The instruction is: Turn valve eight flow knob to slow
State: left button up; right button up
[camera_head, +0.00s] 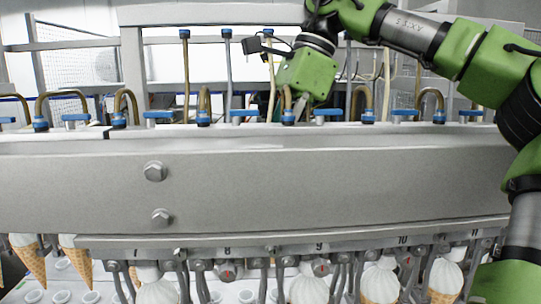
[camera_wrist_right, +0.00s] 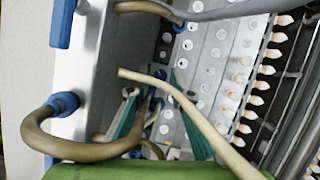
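Number labels run along the beam's lower edge in the head view, with the label 8 (camera_head: 227,250) left of centre. Below it is a grey round knob with a red mark (camera_head: 227,271); its setting is too small to read. Blue-handled valves (camera_head: 244,113) line the beam's top. My right gripper (camera_head: 303,108) reaches down behind the beam, its tips largely hidden there. In the right wrist view, two teal fingers (camera_wrist_right: 158,120) stand apart, with small blue and metal fittings between and behind them. I cannot tell whether they touch anything. My left gripper is not in view.
A wide metal beam (camera_head: 300,180) crosses the head view. Ice cream cones (camera_head: 28,262) hang below it. Brown hoses (camera_wrist_right: 80,145) and a pale tube (camera_wrist_right: 190,110) pass close to the right gripper. Rows of cones (camera_wrist_right: 250,100) lie beyond in the wrist view.

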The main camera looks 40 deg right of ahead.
grip_shut()
jog(key=shift+s+m+t+h+b, duration=0.1)
jog(key=shift+m+t+h+b, duration=0.3)
jog(key=shift+m, duration=1.1)
jog(key=o, duration=0.5)
grip_release()
